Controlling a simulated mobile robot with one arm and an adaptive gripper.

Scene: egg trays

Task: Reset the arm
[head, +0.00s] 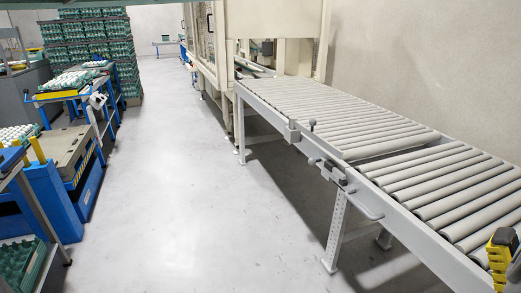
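I cannot make out my arm or my gripper anywhere in the head view. The gripper's fingers do not show, so their opening is hidden from me. No object is seen held.
A roller conveyor (290,128) on grey legs runs along the right, from a beige machine (208,70). A yellow and dark part (499,262), unclear, is at lower right. Blue-framed carts (36,97) with egg trays stand left; stacked green trays (121,52) stand behind. The grey floor (175,170) between is clear.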

